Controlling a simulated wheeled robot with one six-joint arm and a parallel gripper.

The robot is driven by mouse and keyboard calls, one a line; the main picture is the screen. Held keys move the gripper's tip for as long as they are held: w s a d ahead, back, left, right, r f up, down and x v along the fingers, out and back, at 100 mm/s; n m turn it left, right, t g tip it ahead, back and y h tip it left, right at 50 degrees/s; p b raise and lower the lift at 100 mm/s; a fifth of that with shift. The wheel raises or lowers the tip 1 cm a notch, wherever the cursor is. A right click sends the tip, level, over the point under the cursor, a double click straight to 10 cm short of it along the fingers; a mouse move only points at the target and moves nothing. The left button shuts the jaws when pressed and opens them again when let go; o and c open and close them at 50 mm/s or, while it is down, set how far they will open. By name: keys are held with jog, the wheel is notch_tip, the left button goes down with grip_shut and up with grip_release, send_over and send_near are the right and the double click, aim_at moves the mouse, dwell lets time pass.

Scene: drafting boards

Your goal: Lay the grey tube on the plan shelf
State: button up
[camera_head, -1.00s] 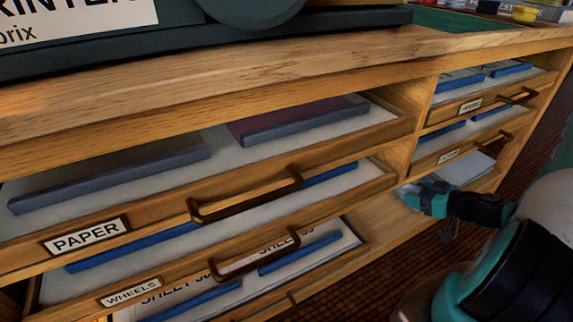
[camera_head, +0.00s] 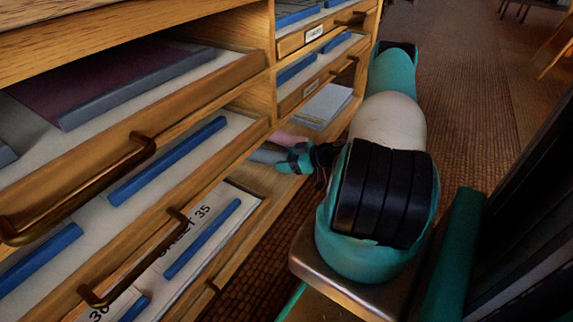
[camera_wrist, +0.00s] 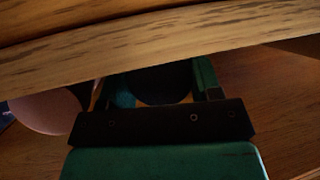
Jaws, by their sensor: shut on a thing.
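My gripper (camera_head: 297,157) is at the mouth of the plan shelf (camera_head: 283,184), the open wooden compartment below the small right-hand drawers. It is shut on the grey tube (camera_head: 266,156), which points left into the shelf in the head view. Only a short part of the tube shows there; the gripper and the cabinet hide the rest. In the wrist view, a dark round end, likely the tube (camera_wrist: 163,85), sits between the fingers under a wooden edge. I cannot tell whether the tube touches the shelf board.
A pinkish round thing (camera_wrist: 45,109) lies beside the gripper in the shelf. A pale stack of sheets (camera_head: 324,106) lies farther right in it. Open drawers with brass handles (camera_head: 130,165) jut out at left. Open floor (camera_head: 470,110) lies to the right.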

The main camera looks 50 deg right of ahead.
jog(key=shift+r, duration=0.1)
jog(key=o, duration=1)
jog(key=p+v, duration=0.6)
jog(key=v, duration=0.6)
